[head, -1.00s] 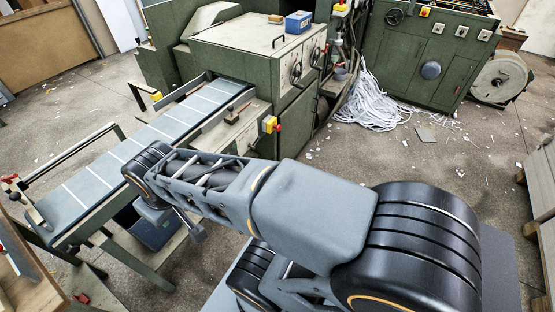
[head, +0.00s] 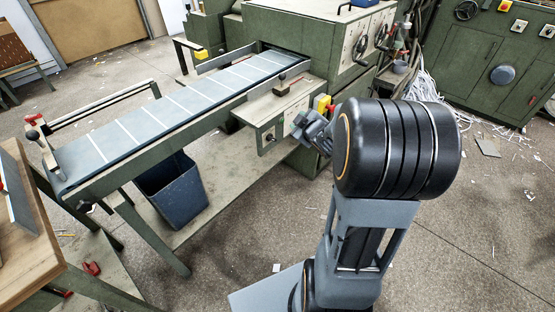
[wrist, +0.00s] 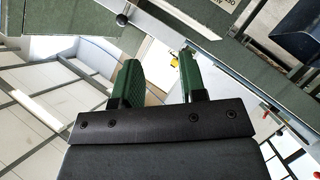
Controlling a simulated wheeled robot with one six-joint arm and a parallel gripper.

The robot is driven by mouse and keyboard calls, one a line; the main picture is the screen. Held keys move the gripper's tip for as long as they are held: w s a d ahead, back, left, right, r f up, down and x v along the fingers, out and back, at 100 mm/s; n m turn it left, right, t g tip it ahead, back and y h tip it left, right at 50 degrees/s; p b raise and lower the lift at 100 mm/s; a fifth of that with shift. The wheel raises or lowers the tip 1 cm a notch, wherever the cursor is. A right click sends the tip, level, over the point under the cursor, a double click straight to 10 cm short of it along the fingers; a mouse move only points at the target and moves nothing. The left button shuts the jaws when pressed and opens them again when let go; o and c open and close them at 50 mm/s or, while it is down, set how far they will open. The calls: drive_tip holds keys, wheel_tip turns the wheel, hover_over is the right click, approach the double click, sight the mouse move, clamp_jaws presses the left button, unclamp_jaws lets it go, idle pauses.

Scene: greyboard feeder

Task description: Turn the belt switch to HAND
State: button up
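The green and cream control box (head: 275,112) stands beside the belt's far end in the head view. A small dark knob (head: 270,138) shows on its front; I cannot tell whether it is the belt switch, and I cannot read its setting or any HAND label. My gripper (head: 300,122) is close to the box's right front corner; contact cannot be told. In the wrist view my gripper (wrist: 158,75) has its two green fingers apart with nothing between them. A dark ball-ended part (wrist: 121,19) shows above and left of the fingers.
A yellow and red stop button (head: 322,104) sits just behind my gripper. The feeder belt (head: 180,110) runs to the left, with a dark bin (head: 172,185) beneath it. A wooden table (head: 30,220) stands at the left front. Paper strips (head: 440,100) lie on the floor at right.

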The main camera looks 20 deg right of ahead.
wheel_tip(320, 180, down, 9)
drive_tip(key=d+n+t+y+b, duration=0.2)
drive_tip(key=n+y+b, duration=0.1)
drive_tip(key=b, duration=0.1)
drive_tip(key=n+y+b, duration=0.3)
drive_tip(key=y+b, duration=0.1)
drive_tip(key=y, duration=0.2)
approach(274, 140)
drive_tip(key=shift+t, duration=0.4)
drive_tip(key=b+x, duration=0.1)
drive_tip(key=x, duration=0.2)
drive_tip(key=b+x, duration=0.1)
drive_tip(key=x, duration=0.5)
drive_tip(key=shift+a+f+b, duration=0.1)
drive_tip(key=shift+f+b, duration=0.25)
drive_tip(key=shift+b, duration=0.05)
drive_tip(key=shift+s, duration=0.1)
drive_tip(key=shift+c, duration=0.4)
clamp_jaws()
